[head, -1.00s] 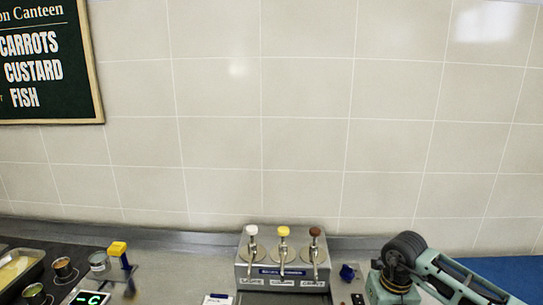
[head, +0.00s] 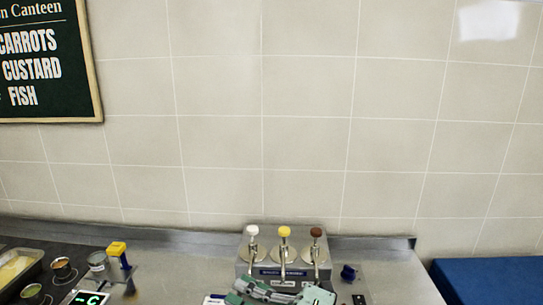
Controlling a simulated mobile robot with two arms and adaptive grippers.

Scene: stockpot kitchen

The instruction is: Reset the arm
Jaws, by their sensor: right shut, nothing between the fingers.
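My right gripper (head: 262,291) shows at the bottom edge, in front of the pump dispenser. It is teal and grey, reaches toward the left, and its jaws are together with nothing held. The lower part of my right arm is cut off by the frame. My left gripper is out of view.
A steel dispenser (head: 256,260) with white, yellow and brown pump knobs stands against the back of the counter. A small blue-knobbed item (head: 348,273) is right of it. Tins (head: 62,268), a tray (head: 20,268) and a green-lit display (head: 88,298) are at left. A blue surface (head: 490,280) is at right.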

